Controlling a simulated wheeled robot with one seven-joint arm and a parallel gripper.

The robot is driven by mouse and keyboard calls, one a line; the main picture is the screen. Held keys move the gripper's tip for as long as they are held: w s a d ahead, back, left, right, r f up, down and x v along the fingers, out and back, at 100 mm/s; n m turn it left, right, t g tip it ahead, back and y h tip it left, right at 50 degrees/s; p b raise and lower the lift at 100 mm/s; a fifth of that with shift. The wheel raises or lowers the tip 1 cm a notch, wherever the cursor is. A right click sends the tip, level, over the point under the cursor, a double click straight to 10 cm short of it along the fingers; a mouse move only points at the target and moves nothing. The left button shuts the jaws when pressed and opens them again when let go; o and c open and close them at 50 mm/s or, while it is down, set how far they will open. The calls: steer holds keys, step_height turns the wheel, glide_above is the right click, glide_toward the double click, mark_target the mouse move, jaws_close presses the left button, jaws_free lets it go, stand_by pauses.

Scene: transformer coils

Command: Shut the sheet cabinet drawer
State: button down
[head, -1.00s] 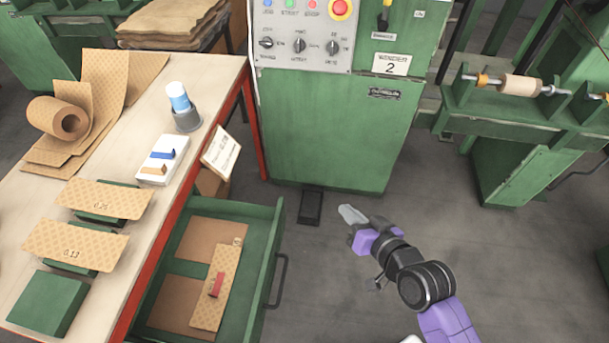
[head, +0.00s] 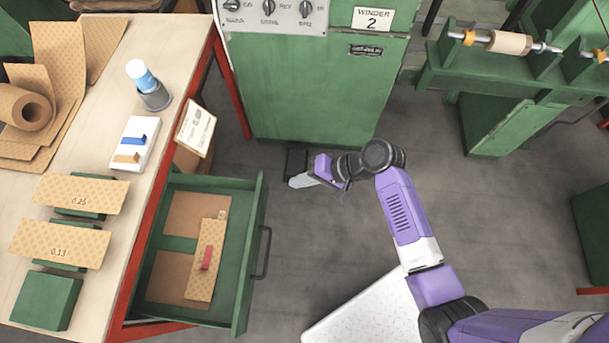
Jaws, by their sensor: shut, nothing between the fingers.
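The sheet cabinet drawer (head: 248,262) is green and stands pulled out from under the bench at the left in the head view. Its dark bar handle (head: 265,252) is on the right-facing front. Inside lie brown sheets and a patterned strip with a red piece (head: 206,258) on it. My gripper (head: 298,181) is shut and empty. In the picture it is to the right of the drawer's far corner and above the handle, apart from both, over the floor.
The bench top (head: 105,150) holds a paper roll (head: 27,108), labelled sheets on green blocks and a cup with a blue-white bottle (head: 143,76). A green winder cabinet (head: 310,95) with a dark pedal stands behind my gripper. Floor right of the drawer is clear.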

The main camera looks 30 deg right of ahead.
mark_target(262, 187)
steer(key=shift+w+a+f, duration=0.6)
steer(key=shift+w+a, duration=0.2)
steer(key=shift+a, duration=0.25)
steer(key=shift+w+a+f, duration=0.65)
steer(key=shift+w+a, duration=0.2)
steer(key=shift+a, duration=0.25)
steer(key=shift+w+a+f, duration=0.6)
steer(key=shift+w+a, duration=0.2)
steer(key=shift+a, duration=0.25)
steer(key=w+a+b, duration=0.8)
steer(key=w+a, duration=0.8)
steer(key=a, duration=0.5)
steer(key=shift+w, duration=0.25)
steer(key=shift+a+r, duration=0.15)
steer(key=shift+a, duration=0.05)
